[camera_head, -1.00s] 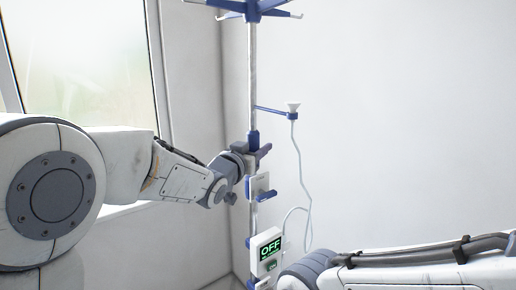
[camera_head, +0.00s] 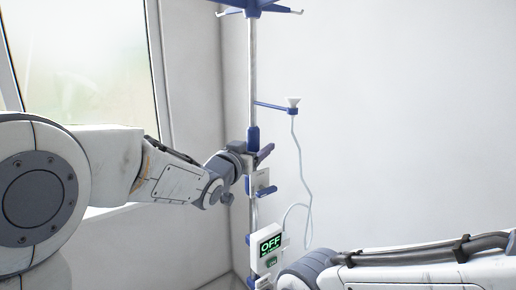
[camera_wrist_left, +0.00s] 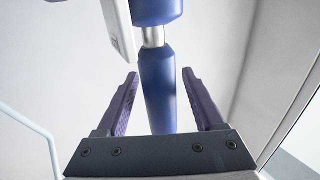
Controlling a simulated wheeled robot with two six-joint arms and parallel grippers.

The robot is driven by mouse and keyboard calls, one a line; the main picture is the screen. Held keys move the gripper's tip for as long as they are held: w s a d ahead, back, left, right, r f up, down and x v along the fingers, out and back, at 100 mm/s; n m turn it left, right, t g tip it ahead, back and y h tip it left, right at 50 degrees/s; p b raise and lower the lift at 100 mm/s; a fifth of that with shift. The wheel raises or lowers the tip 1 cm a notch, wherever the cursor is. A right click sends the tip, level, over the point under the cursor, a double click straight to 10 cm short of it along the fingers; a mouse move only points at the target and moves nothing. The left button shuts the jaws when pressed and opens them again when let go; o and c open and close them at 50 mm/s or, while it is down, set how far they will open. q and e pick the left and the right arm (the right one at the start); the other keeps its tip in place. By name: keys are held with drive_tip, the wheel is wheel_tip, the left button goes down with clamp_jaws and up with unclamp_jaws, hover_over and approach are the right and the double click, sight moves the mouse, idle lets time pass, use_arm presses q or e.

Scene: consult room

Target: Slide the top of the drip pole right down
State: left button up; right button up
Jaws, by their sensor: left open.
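The drip pole (camera_head: 252,75) stands upright near the corner. Its top (camera_head: 253,8) with blue hooks is partly cut off by the upper edge of the head view. A blue collar (camera_head: 253,136) sits on the pole below the silver upper tube. My left gripper (camera_head: 258,154) is at the pole just below that collar. In the left wrist view the gripper (camera_wrist_left: 160,80) is open, with one finger on each side of a blue sleeve (camera_wrist_left: 158,95) and gaps on both sides. My right arm shows at lower right, its gripper out of view.
A pump box (camera_head: 267,248) reading OFF is on the lower pole, with a clamp (camera_head: 262,185) above it. A side arm holds a white funnel (camera_head: 292,101) with a hanging tube (camera_head: 301,165). A window (camera_head: 80,65) is at left; bare wall is at right.

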use_arm(q)
drive_tip(key=b+v, duration=0.2)
drive_tip(key=v, duration=0.7)
drive_tip(key=shift+s+f, duration=0.1)
drive_tip(key=shift+s, duration=0.05)
drive_tip(key=s+d+f+g+y, duration=0.1)
drive_tip(key=s+f+g+y, duration=0.4)
drive_tip(key=s+f+g, duration=0.75)
drive_tip(key=s+a+f+m+g+y, duration=0.1)
drive_tip(key=s+f, duration=0.5)
drive_tip(key=s, duration=0.3)
drive_tip(key=s+a+f+m+g+y, duration=0.1)
drive_tip(key=s+a+f+g, duration=0.1)
drive_tip(key=s+f, duration=0.4)
drive_tip(key=s+p, duration=0.1)
drive_tip(key=s, duration=0.3)
drive_tip(key=shift+f+g, duration=0.1)
drive_tip(key=shift+g, duration=0.15)
